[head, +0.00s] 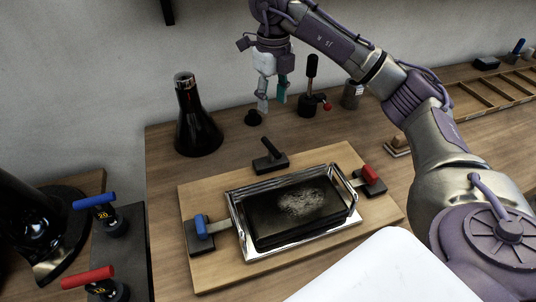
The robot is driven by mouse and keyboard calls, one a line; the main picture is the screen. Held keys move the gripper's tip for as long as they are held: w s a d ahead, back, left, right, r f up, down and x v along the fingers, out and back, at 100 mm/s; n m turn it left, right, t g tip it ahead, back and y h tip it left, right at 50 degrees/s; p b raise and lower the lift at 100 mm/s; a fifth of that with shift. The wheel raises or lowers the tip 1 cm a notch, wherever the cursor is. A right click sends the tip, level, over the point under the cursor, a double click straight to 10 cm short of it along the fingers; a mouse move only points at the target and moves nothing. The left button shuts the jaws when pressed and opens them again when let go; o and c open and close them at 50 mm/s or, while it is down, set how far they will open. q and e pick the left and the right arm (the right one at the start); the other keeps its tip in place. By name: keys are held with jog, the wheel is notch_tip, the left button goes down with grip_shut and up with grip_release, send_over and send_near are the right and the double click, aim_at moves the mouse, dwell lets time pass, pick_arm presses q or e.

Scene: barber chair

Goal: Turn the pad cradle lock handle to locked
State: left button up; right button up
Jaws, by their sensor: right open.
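A chrome cradle (236,222) holds a dark pad (297,205) with a pale worn patch, on a light wooden board (208,270). A black handle on a dark block (269,158) sits behind the cradle. A blue-ended handle (203,229) is at its left end and a red-ended handle (367,176) at its right end. I cannot tell from the picture which one is the lock handle. My right gripper (272,101) is open and empty, pointing down above the table behind the board, apart from all the handles. My left gripper is not in view.
A black flask (196,118) stands left of my right gripper. A black lever with a red knob (310,92) stands close to its right. Blue-handled (96,202) and red-handled (90,278) weights are at lower left. A wooden rack (492,95) lies at far right.

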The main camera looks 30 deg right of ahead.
aim_at(271, 145)
notch_tip(271, 145, down, 17)
jog(key=shift+w+f, duration=0.15)
jog(key=shift+f, duration=0.05)
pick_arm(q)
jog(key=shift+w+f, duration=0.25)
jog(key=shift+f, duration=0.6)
